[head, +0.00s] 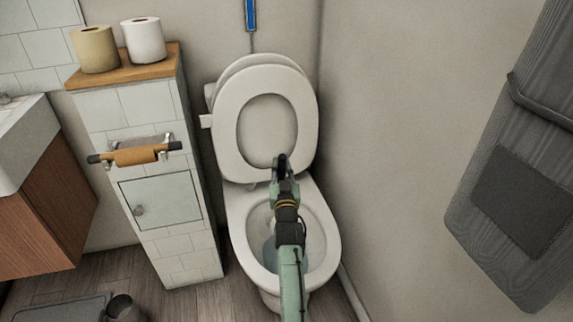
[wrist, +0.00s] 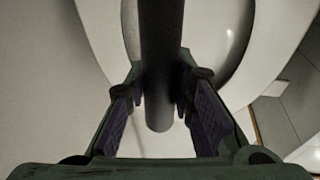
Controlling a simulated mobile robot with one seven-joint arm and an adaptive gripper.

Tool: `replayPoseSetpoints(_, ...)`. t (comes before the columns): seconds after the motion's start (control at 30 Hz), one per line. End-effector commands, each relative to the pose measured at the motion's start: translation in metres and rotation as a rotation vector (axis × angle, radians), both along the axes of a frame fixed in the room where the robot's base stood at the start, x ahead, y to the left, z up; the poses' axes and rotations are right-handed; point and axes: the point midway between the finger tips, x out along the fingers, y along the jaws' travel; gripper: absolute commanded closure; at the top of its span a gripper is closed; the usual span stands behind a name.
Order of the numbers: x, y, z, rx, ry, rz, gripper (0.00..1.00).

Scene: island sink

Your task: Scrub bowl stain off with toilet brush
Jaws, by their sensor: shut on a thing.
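The white toilet (head: 333,245) stands against the back wall with its lid and seat (head: 228,130) raised. My gripper (head: 281,163) is over the toilet, in front of the raised seat. In the wrist view my gripper (wrist: 160,98) is shut on a dark grey rod, the toilet brush handle (wrist: 160,45), with its rounded end between the fingers. The brush head is not visible. My arm covers part of the bowl opening, and I cannot make out a stain in the bowl.
A tiled cabinet (head: 170,250) with two paper rolls on top and a roll holder (head: 136,154) stands left of the toilet. A dark grey cup-like container (head: 122,308) is on the floor. A grey towel (head: 520,150) hangs at the right.

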Motion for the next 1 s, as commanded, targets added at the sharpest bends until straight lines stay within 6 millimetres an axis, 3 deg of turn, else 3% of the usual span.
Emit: replayPoseSetpoints(1.0, -0.003, 0.044, 0.009, 0.003, 0.001, 0.004, 1.00)
